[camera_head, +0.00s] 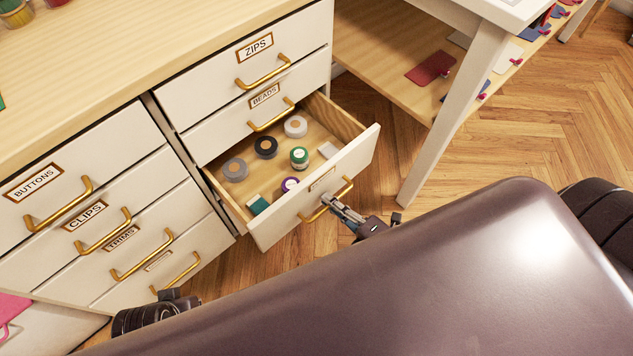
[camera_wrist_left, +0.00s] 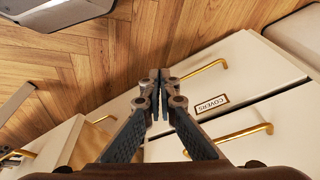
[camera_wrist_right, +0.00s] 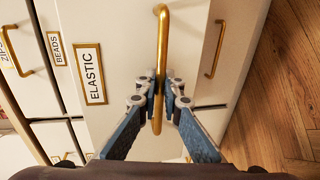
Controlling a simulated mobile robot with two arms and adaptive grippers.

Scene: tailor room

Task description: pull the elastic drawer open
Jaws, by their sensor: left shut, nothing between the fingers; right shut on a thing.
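The elastic drawer (camera_head: 352,162) stands pulled out from the white cabinet, below the beads drawer, in the head view. Its label (camera_wrist_right: 90,72) reads ELASTIC in the right wrist view. My right gripper (camera_head: 340,209) is shut on the drawer's brass handle (camera_wrist_right: 161,50), with its fingers on both sides of the bar. Inside the open drawer lie several rolls, among them a dark one (camera_head: 266,147), a green one (camera_head: 299,157) and a white one (camera_head: 295,126). My left gripper (camera_wrist_left: 158,82) is shut and empty, near closed drawers in the left wrist view.
The zips drawer (camera_head: 224,73) and beads drawer (camera_head: 225,128) above are shut. Buttons, clips and trims drawers stand shut at left. A table leg (camera_head: 447,118) stands right of the open drawer. Wooden floor (camera_head: 560,110) lies open at right.

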